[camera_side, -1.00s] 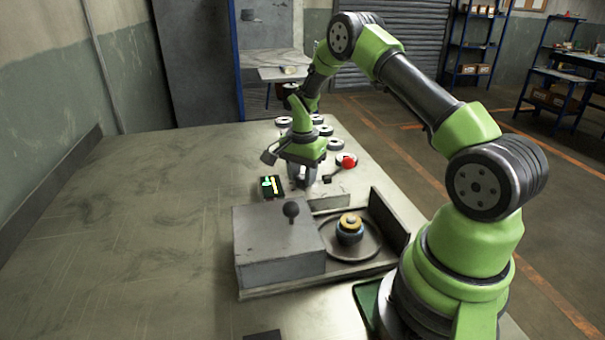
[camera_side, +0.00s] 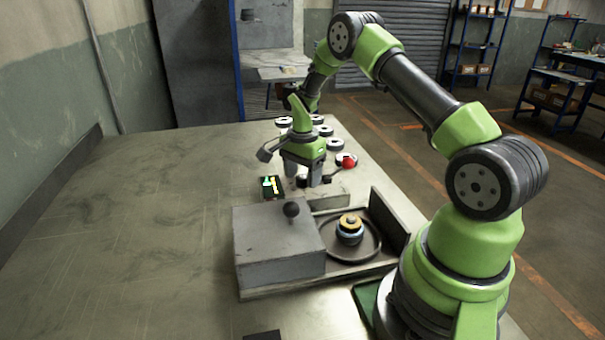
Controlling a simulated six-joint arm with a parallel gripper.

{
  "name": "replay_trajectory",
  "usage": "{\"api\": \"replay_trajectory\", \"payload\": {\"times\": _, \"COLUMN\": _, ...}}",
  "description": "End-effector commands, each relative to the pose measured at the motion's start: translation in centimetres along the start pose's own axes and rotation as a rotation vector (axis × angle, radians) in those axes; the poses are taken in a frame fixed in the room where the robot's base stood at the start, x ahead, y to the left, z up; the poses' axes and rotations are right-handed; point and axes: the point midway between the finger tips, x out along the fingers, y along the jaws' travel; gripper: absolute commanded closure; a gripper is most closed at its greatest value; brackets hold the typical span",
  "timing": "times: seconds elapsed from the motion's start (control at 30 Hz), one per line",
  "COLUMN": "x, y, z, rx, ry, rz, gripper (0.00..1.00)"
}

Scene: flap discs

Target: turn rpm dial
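My gripper (camera_side: 303,176) points down over the work table, just behind the grey box. Its two fingers stand apart with a gap between them. A small dark knob-like piece (camera_side: 301,183), likely the rpm dial, shows low between the fingertips; whether they touch it cannot be told. Its markings are too small to read. A small black display (camera_side: 271,187) with green and yellow bars lies to the left of the fingers.
A grey box (camera_side: 278,245) with a black ball-topped lever (camera_side: 291,210) stands in front. Right of it is a round plate (camera_side: 353,252) with stacked discs. A red ball knob (camera_side: 349,163) and several discs (camera_side: 318,130) lie behind. The table's left side is clear.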

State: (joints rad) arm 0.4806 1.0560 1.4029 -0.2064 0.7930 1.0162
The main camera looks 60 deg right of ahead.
Motion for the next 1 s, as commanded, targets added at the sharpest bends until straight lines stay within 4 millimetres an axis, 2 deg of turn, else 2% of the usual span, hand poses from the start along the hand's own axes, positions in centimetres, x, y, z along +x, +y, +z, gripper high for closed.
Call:
{"api": "replay_trajectory", "payload": {"times": 0.23, "x": 0.0, "y": 0.0, "z": 0.0, "rx": -0.001, "ry": 0.0, "rz": 0.0, "gripper": 0.4}}
{"api": "replay_trajectory", "payload": {"times": 0.33, "x": -0.8, "y": -0.1, "z": 0.0, "rx": -0.001, "ry": 0.001, "rz": -0.002, "gripper": 0.4}}
{"api": "replay_trajectory", "payload": {"times": 0.7, "x": -7.7, "y": -0.1, "z": 0.0, "rx": 0.0, "ry": 0.001, "rz": -0.004, "gripper": 0.4}}
{"api": "replay_trajectory", "payload": {"times": 0.83, "x": -9.2, "y": -0.1, "z": 0.0, "rx": -0.001, "ry": 0.001, "rz": -0.003, "gripper": 0.4}}
{"api": "replay_trajectory", "payload": {"times": 1.0, "x": -9.9, "y": 0.0, "z": 0.0, "rx": 0.0, "ry": 0.0, "rz": 0.0, "gripper": 0.4}}
